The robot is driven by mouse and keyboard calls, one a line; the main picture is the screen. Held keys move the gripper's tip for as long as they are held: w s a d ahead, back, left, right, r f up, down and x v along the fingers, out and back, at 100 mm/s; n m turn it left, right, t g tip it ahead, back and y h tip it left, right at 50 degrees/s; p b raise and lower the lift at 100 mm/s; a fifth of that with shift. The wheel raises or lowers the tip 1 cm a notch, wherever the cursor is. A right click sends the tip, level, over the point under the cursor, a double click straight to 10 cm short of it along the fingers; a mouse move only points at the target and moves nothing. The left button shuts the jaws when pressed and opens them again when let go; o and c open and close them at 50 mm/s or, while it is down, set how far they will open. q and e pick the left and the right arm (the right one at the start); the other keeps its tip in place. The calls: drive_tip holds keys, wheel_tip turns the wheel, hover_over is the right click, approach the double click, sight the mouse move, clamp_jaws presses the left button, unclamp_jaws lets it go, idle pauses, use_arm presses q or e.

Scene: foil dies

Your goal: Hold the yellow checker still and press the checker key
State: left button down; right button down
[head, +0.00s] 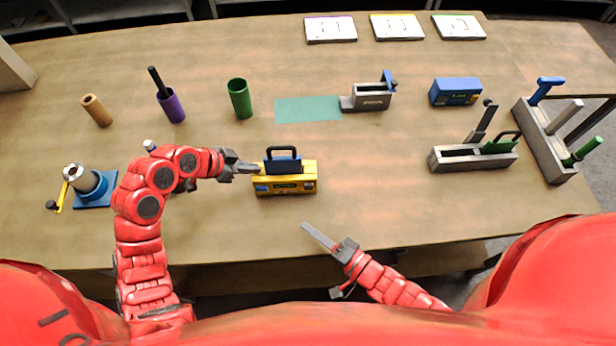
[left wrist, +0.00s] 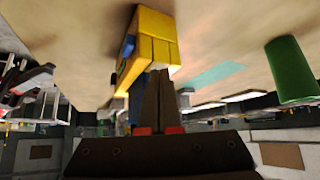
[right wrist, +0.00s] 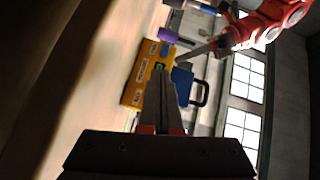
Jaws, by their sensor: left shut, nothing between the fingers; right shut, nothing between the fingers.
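The yellow checker (head: 285,184) sits on the table in front of me, with a blue block and a dark handle on its top. It also shows in the left wrist view (left wrist: 152,40) and in the right wrist view (right wrist: 140,80). My left gripper (head: 256,168) is shut and empty, its tips at or very near the checker's left end; I cannot tell if they touch. My right gripper (head: 304,226) is shut and empty, apart from the checker, in front of it and toward the table's near edge. I cannot make out which part is the checker key.
A green cup (head: 240,98), a purple holder (head: 172,105) and a teal mat (head: 307,109) lie behind the checker. A blue box (head: 455,92) and grey fixtures (head: 470,158) stand to the right.

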sight(308, 187)
use_arm(q)
drive_tip(key=shift+s+f, duration=0.15)
drive_tip(key=shift+f, duration=0.05)
use_arm(e)
drive_tip(key=m, duration=0.3)
drive_tip(key=s+m, duration=0.1)
drive_tip(key=m, duration=0.2)
drive_tip(key=shift+d+f, duration=0.15)
drive_tip(key=m, duration=0.5)
drive_tip(key=shift+s+d+f, duration=0.1)
drive_tip(key=shift+s+d, duration=0.05)
drive_tip(key=shift+d, duration=0.2)
drive_tip(key=shift+w+d, duration=0.2)
drive_tip(key=shift+w, duration=4.25)
drive_tip(key=shift+w, duration=0.1)
drive_tip(key=shift+w, duration=0.35)
